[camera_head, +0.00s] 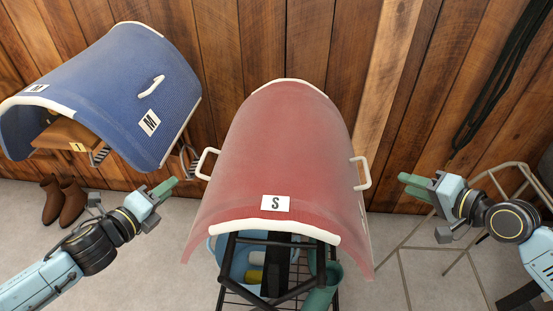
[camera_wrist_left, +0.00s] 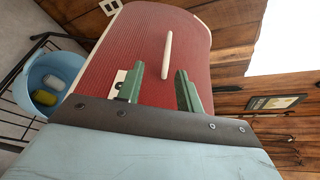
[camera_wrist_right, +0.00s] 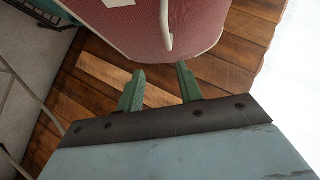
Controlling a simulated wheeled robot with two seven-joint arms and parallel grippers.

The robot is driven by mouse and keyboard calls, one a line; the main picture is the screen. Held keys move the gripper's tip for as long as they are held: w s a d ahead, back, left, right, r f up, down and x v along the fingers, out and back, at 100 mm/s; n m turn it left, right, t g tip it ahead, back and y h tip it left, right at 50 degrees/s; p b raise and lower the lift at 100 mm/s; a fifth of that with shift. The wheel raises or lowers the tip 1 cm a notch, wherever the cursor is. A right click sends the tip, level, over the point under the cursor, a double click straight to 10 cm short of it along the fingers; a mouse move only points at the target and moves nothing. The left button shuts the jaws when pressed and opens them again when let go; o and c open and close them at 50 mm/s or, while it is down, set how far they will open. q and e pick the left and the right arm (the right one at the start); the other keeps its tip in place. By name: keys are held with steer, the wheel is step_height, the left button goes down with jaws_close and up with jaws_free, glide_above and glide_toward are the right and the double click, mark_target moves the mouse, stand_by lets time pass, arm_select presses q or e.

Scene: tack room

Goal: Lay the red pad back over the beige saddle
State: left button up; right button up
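The red pad (camera_head: 270,140), with a white edge and an S label, drapes over a black rack (camera_head: 270,265) in the middle. It has a white handle on its left side (camera_head: 207,163) and one on its right side (camera_head: 361,173). My left gripper (camera_head: 168,186) is open and empty, left of the left handle and apart from it; that handle (camera_wrist_left: 167,54) shows ahead of its fingers. My right gripper (camera_head: 410,185) is open and empty, right of the right handle; that handle (camera_wrist_right: 165,25) shows ahead of its fingers. I cannot make out a beige saddle.
A blue pad (camera_head: 115,85) with M labels hangs at the left over a wooden support (camera_head: 65,137). Brown boots (camera_head: 63,201) stand below it. A blue bucket (camera_head: 232,262) sits in the black rack. A wooden wall closes the back; dark straps (camera_head: 495,85) hang at right.

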mark_target(202, 160)
arm_select(q)
steer(key=shift+d+r+m+h, duration=0.3)
steer(key=shift+d+r+m, duration=0.1)
steer(key=shift+r, duration=0.2)
arm_select(e)
steer(key=shift+s+a+r+y, duration=0.15)
steer(key=shift+a+r+y, duration=0.2)
steer(key=shift+r, duration=0.25)
